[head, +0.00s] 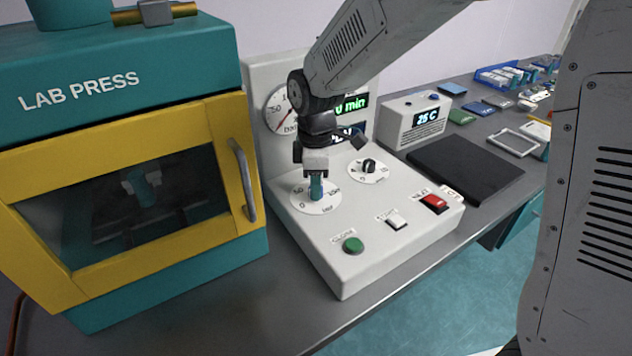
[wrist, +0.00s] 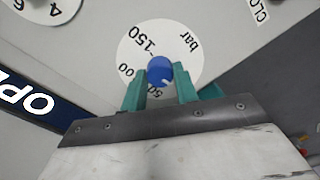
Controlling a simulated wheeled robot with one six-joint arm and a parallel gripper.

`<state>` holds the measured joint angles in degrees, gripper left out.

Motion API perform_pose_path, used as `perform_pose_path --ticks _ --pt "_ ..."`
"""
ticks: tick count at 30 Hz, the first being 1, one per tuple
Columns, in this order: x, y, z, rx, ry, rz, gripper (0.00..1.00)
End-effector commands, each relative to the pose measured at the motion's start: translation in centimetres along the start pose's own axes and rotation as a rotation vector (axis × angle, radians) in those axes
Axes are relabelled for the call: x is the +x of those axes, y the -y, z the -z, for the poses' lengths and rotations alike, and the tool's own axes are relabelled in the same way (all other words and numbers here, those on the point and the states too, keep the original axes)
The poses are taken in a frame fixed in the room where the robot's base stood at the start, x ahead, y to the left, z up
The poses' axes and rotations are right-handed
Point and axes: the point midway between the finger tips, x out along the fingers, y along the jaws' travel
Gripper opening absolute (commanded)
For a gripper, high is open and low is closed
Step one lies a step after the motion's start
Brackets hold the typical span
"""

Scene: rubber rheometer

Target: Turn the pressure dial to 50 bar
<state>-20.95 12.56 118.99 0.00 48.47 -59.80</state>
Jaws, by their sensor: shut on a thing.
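The pressure dial is a blue knob (wrist: 160,70) on a round white scale plate (wrist: 165,45) marked "150" and "bar" in the wrist view. Other numbers are partly covered by the fingers. A small white mark shows on the knob's lower right edge in that view. My gripper (head: 316,187) points down at the plate (head: 303,203) on the sloped panel. Its teal fingers (wrist: 160,80) are shut on the knob, one on each side. The round pressure gauge (head: 276,108) stands behind, partly hidden by my arm; its red needle is visible, but its exact reading is unclear.
A second dial (head: 369,167) with a black knob sits close to the right. A black mat (head: 465,168) lies right.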

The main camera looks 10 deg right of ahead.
Motion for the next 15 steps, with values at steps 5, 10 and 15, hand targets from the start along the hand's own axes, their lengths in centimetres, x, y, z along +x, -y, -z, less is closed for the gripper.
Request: perform_pose_path --ticks 5,10,15 --pt "-0.06 -0.04 0.02 0.152 -0.001 -0.001 0.07" --pt "-0.06 -0.05 0.02 0.314 -0.001 -0.001 0.07" --pt "-0.07 -0.05 0.02 0.476 -0.001 -0.002 0.07"
